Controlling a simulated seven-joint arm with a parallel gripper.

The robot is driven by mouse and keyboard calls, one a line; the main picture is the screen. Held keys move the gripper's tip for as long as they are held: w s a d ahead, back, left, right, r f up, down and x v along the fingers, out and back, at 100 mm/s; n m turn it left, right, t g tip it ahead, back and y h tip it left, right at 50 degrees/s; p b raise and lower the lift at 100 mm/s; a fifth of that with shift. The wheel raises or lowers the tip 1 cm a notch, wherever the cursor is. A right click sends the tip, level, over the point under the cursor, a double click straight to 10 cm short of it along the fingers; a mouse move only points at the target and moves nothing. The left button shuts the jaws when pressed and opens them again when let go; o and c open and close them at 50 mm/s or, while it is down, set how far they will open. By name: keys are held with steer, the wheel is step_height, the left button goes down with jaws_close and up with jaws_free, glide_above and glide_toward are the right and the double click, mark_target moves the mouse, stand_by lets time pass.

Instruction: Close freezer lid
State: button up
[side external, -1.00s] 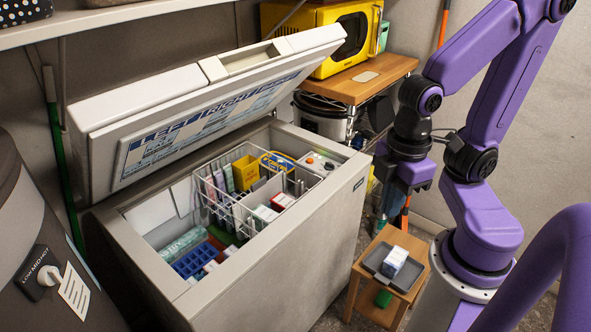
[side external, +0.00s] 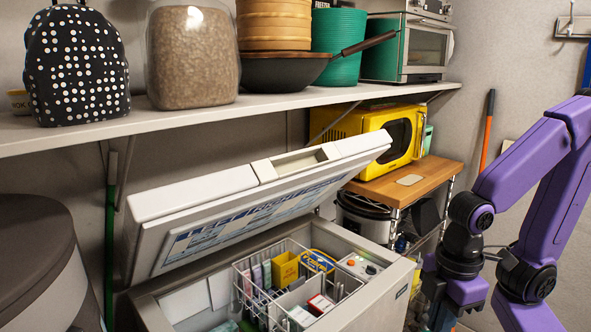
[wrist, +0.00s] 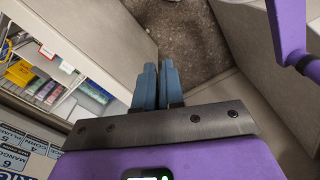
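The white chest freezer (side external: 388,306) stands with its lid (side external: 205,203) partly raised, sloping up from the back wall. A printed label sheet covers the lid's underside, and part of this sheet (wrist: 28,145) shows at lower left in the wrist view. The freezer's open inside, with a wire basket (side external: 262,290), is in sight. My gripper (wrist: 157,68) has its two blue-grey fingers close together with nothing between them. It is beside the freezer's outer wall (wrist: 110,35), pointing toward the floor, apart from the lid. Its fingertips are not clear in the side view.
A shelf (side external: 215,122) above the lid carries a backpack, a jar and cookware. A yellow microwave (side external: 375,130) on a wooden-topped stand (side external: 425,178) is close behind the lid's right end. A dark rounded appliance (side external: 40,265) stands at left. Bare floor (wrist: 190,35) shows beside the freezer.

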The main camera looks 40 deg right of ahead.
steer(key=o, duration=0.4)
steer(key=shift+w+a+r, duration=0.15)
steer(key=shift+w+a, duration=0.05)
steer(key=shift+w, duration=0.05)
steer(key=w+a+r+n+t+y, duration=0.1)
steer(key=w+a+r, duration=0.2)
steer(key=w+r, duration=0.35)
step_height(320, 180, up, 22)
steer(key=n+t+h, duration=0.1)
steer(key=n+t, duration=0.3)
steer(key=t, duration=0.4)
glide_above(297, 152)
steer(key=s, duration=1.2)
steer(key=x, duration=1.7)
steer(key=shift+d, duration=0.25)
jaws_close()
